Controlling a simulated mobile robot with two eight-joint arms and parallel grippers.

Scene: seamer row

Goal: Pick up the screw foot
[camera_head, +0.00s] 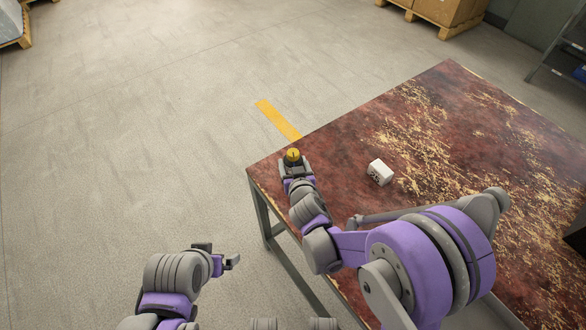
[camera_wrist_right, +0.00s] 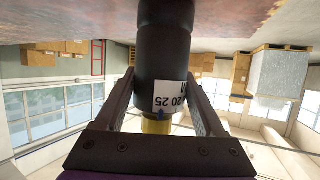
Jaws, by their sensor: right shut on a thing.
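The thing in my right gripper (camera_head: 295,168) is a dark cylinder with a yellow end, which I take to be the screw foot (camera_head: 292,154). My left gripper (camera_head: 220,257) is open and empty, left of the table over the floor.
The worn red-brown table (camera_head: 340,150) carries a small white block (camera_head: 380,171) with dark marks, right of my right gripper. A yellow floor stripe (camera_head: 278,120) lies beyond the table's left edge. Pallets with boxes (camera_head: 445,12) stand at the back. The floor at left is clear.

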